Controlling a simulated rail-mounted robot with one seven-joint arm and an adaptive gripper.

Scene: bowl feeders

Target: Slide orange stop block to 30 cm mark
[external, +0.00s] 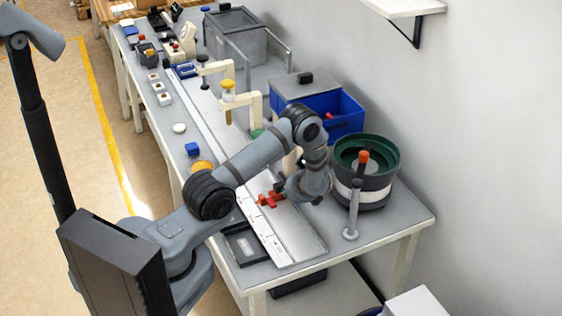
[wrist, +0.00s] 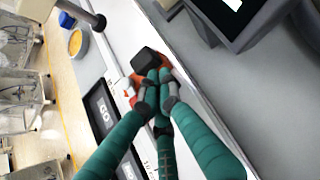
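The orange stop block (external: 269,200) sits on the long pale rail (external: 229,149), toward its near end. In the wrist view the orange block (wrist: 133,82) shows partly behind my fingers, with a dark knob (wrist: 148,60) beside them. My gripper (wrist: 158,84) has its teal fingers drawn together at the block, tips close to each other against the dark knob. Whether they clasp any part of it is hidden. In the external view the end of my arm is just right of the block. The marks along the rail are too small to read.
A green-lined bowl feeder (external: 383,160) and a post with an orange top (external: 356,195) stand right of my arm. A blue bin (external: 340,105) is behind. Cream brackets (external: 245,100) overhang the rail farther back. A black tray (external: 246,245) lies left of the rail.

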